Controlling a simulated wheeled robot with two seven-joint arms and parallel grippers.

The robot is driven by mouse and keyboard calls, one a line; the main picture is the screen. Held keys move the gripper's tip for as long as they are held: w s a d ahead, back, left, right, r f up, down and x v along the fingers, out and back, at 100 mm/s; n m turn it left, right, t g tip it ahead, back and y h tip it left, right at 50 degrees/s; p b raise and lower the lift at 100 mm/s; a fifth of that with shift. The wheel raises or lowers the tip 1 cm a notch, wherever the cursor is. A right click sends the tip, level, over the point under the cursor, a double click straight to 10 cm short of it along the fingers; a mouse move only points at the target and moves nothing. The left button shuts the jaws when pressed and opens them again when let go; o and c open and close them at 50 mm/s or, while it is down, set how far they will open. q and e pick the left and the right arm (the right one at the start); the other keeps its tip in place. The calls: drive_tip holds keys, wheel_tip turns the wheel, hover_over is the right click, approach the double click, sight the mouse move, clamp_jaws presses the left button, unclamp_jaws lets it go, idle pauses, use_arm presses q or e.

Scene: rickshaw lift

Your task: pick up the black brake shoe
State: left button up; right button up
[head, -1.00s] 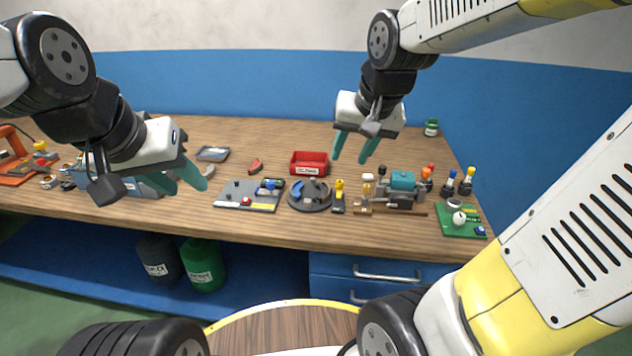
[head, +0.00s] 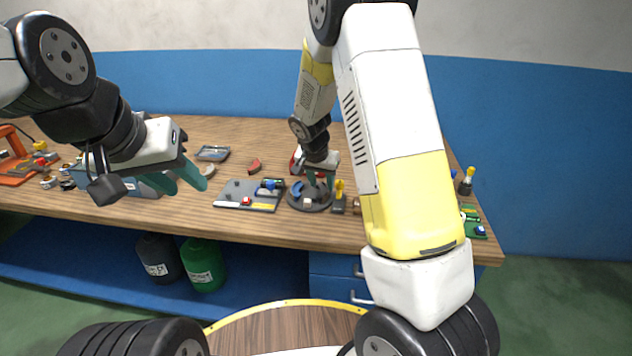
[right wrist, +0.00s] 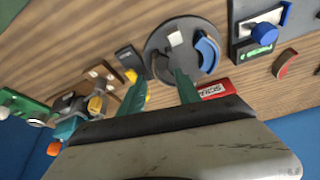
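A dark round plate (head: 303,204) stands on the workbench, and it also shows in the right wrist view (right wrist: 180,27). It bears a blue curved shoe (head: 296,189), a pale block, and what looks like the black brake shoe (right wrist: 162,67), dark on dark and hard to make out. My right gripper (head: 320,184) is open above the plate. In the right wrist view its fingers (right wrist: 163,80) stand on either side of the dark piece; contact cannot be told. My left gripper (head: 188,187) is open and empty at the left, above the bench.
A grey board with a blue part (head: 235,198) lies left of the plate. A yellow-topped tool (head: 339,198) stands right of the plate. A red curved piece (head: 254,166) lies behind the board.

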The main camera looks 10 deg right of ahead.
sight(324, 192)
drive_tip(key=x, duration=0.5)
drive_tip(key=shift+w+f, duration=0.25)
drive_tip(key=shift+f, duration=0.05)
clamp_jaws()
